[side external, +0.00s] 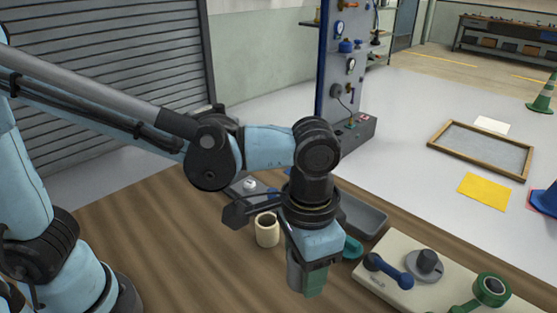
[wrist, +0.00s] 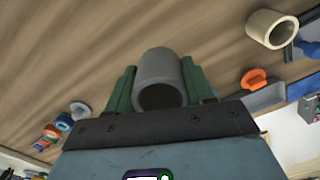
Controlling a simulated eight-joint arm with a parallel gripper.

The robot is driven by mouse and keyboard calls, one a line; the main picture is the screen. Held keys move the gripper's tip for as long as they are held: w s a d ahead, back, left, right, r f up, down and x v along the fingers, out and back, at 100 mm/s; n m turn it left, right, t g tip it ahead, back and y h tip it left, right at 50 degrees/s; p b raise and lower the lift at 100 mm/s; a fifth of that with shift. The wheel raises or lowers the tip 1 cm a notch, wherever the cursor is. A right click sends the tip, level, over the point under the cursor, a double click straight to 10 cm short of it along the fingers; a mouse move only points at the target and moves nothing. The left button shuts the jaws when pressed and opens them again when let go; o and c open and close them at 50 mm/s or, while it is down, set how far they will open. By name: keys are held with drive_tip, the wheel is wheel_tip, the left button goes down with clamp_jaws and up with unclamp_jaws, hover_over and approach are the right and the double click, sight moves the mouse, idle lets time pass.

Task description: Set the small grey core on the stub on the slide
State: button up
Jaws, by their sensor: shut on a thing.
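My gripper (side external: 313,278) points down over the wooden table in the side view. In the wrist view its green fingers (wrist: 161,88) are shut on the small grey core (wrist: 158,66), a hollow tube with its open end toward the camera. The core (side external: 294,272) also shows beside the green fingertip in the side view, partly hidden. A grey plate with a small white knob (side external: 250,184) lies behind the gripper, partly covered by the arm. I cannot tell whether this is the slide with its stub.
A cream hollow core (side external: 267,230) stands left of the gripper. A grey tray (side external: 362,216) and teal piece (side external: 352,247) lie behind it. A beige board (side external: 400,291) at right carries a blue handle, a grey disc with a post (side external: 428,262) and a green roller (side external: 491,289). Front-left wood is clear.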

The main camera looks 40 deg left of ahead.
sight(249, 182)
drive_tip(key=w+a+n, duration=0.3)
drive_tip(key=w+a, duration=0.1)
drive_tip(key=a, duration=0.3)
drive_tip(key=w+a+f+n, duration=0.1)
drive_tip(key=w+a+n, duration=0.2)
drive_tip(key=w+a, duration=0.2)
drive_tip(key=w+a+n, duration=0.2)
drive_tip(key=w+a, duration=0.3)
drive_tip(key=a, duration=0.5)
drive_tip(key=shift+w+f+n, duration=0.2)
drive_tip(key=shift+n, duration=0.2)
drive_tip(key=a+n, duration=0.1)
drive_tip(key=a, duration=0.2)
drive_tip(key=a+n, duration=0.1)
drive_tip(key=a, duration=0.1)
drive_tip(key=w+a, duration=0.1)
drive_tip(key=a, duration=0.2)
drive_tip(key=shift+a+f+n, duration=0.35)
drive_tip(key=shift+f+n, duration=0.05)
drive_tip(key=shift+f, duration=3.05)
drive_tip(key=o, duration=1.1)
